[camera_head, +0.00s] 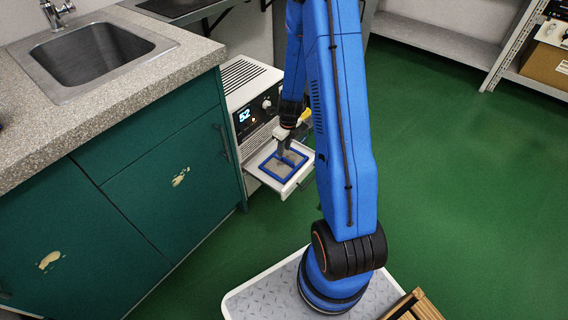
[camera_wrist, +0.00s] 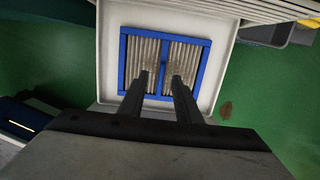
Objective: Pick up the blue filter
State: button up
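The blue filter (camera_head: 283,178) is a square blue frame with a middle bar and pale pleats. It lies flat on a pulled-out white tray (camera_head: 293,188) at the front of a white unit. It also shows in the wrist view (camera_wrist: 165,35), inside the tray's raised rim (camera_wrist: 226,50). My gripper (camera_head: 282,151) points down at the filter from above. In the wrist view its two dark fingers (camera_wrist: 158,80) are apart, one on each side of the middle bar. A gap shows between fingers and bar. Whether the tips touch the pleats cannot be told.
The white unit (camera_head: 247,80) has a lit display and knobs above the tray. A green cabinet (camera_head: 165,190) with a sink (camera_head: 90,55) stands to its left. A metal shelf rack (camera_head: 510,45) with a cardboard box (camera_head: 545,65) is at the far right.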

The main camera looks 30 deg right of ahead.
aim_at(284, 158)
jog(key=shift+w+d+f, duration=0.1)
jog(key=shift+d+f, duration=0.05)
jog(key=shift+f, duration=0.9)
jog(key=shift+w+d+f, duration=0.1)
jog(key=shift+f, duration=1.8)
grip_shut()
